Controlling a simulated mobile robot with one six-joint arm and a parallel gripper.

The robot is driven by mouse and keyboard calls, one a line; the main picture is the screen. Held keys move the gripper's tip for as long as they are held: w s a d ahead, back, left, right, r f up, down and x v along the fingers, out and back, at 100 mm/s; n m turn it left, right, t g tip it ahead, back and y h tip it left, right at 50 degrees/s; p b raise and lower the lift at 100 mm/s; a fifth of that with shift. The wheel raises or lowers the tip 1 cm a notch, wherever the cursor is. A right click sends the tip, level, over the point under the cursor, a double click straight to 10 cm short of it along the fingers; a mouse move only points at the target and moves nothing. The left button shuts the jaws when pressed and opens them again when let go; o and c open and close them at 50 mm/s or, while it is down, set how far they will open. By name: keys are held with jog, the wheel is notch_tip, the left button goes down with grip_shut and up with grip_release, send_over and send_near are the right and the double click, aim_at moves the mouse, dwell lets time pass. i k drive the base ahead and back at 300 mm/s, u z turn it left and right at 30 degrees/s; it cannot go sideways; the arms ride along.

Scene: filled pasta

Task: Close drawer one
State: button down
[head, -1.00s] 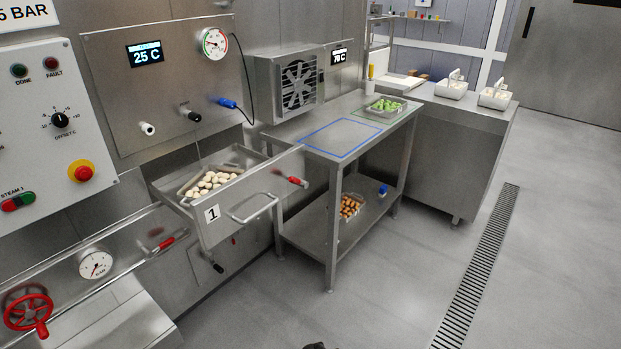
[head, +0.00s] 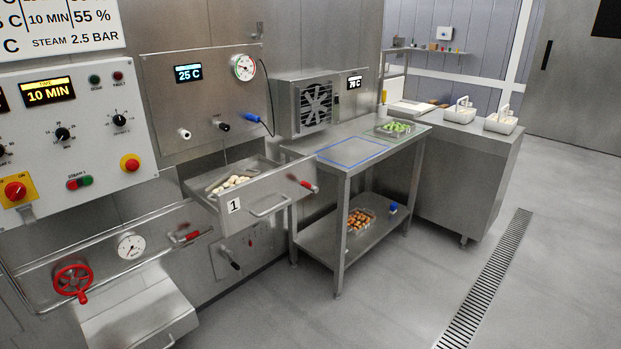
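Drawer one (head: 256,203) is the steel drawer with a "1" label on its front, in the head view left of centre. It stands pulled out from the wall unit. A tray of pale filled pasta (head: 229,184) sits inside it. The drawer's bar handle (head: 270,207) is on its front, and a red-handled lever (head: 304,184) is at its right end. My gripper is not in view.
A steel table (head: 352,150) with a blue-outlined area stands right of the drawer. A red valve wheel (head: 73,283) and a gauge (head: 131,246) are at lower left. The floor in front is clear, with a drain grate (head: 490,272) at right.

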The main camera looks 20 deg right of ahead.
aim_at(238, 208)
jog(key=u, duration=0.55)
jog(key=i, duration=0.95)
jog(key=z, duration=0.05)
